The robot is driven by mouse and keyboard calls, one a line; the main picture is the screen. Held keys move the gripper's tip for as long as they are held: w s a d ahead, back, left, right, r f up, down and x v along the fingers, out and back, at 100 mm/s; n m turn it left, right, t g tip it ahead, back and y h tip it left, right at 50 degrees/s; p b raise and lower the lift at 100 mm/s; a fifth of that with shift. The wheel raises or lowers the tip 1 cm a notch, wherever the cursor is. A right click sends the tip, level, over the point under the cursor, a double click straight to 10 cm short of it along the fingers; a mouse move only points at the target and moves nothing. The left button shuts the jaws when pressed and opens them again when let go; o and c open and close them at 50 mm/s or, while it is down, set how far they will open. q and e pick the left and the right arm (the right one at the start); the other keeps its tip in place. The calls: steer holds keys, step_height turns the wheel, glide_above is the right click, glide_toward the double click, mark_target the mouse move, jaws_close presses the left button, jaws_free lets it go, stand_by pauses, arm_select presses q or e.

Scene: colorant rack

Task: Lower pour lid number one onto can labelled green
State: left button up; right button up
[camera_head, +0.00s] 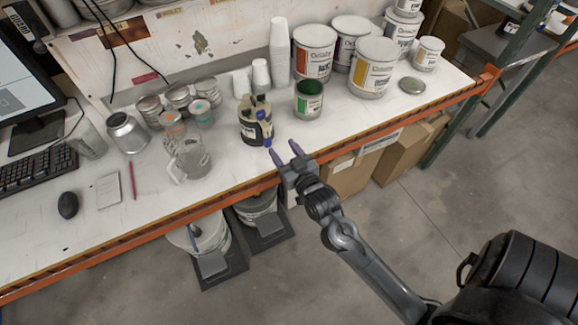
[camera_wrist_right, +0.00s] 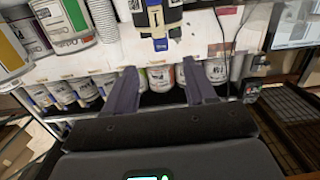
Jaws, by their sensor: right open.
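A small open can with green paint and a green label (camera_head: 308,100) stands on the bench, upright; it also shows in the right wrist view (camera_wrist_right: 62,18). To its left stands a dark container with a black top, pale label and blue front piece (camera_head: 256,122); it also shows in the wrist view (camera_wrist_right: 155,14). I cannot tell whether its top is pour lid number one. My right gripper (camera_head: 284,153) is open and empty, just off the bench's front edge, in front of this container and apart from it. Its two fingers also show in the wrist view (camera_wrist_right: 160,90). My left gripper is not in view.
A loose round lid (camera_head: 412,84) lies right of the green can. Larger cans, including a yellow-labelled one (camera_head: 373,68), and cup stacks (camera_head: 279,52) stand behind. A clear jug (camera_head: 189,160) and small tins stand left. An orange rail (camera_head: 150,225) edges the bench.

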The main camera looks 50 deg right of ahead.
mark_target(267, 132)
arm_select(q)
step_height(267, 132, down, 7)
steer(key=b, duration=0.5)
arm_select(e)
steer(key=shift+m+t+h, duration=0.3)
steer(key=w+d+f, duration=0.1)
steer(key=w, duration=0.3)
steer(key=w+d+f, duration=0.1)
steer(key=w, duration=0.3)
steer(key=w+d+f, duration=0.1)
steer(key=w+d, duration=0.1)
steer(key=w, duration=0.2)
steer(key=shift+w+f, duration=0.1)
steer(key=shift+w, duration=0.1)
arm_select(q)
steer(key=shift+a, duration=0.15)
arm_select(e)
steer(key=shift+a, duration=0.1)
jaws_close()
steer(key=c, duration=0.7)
jaws_free()
jaws_close()
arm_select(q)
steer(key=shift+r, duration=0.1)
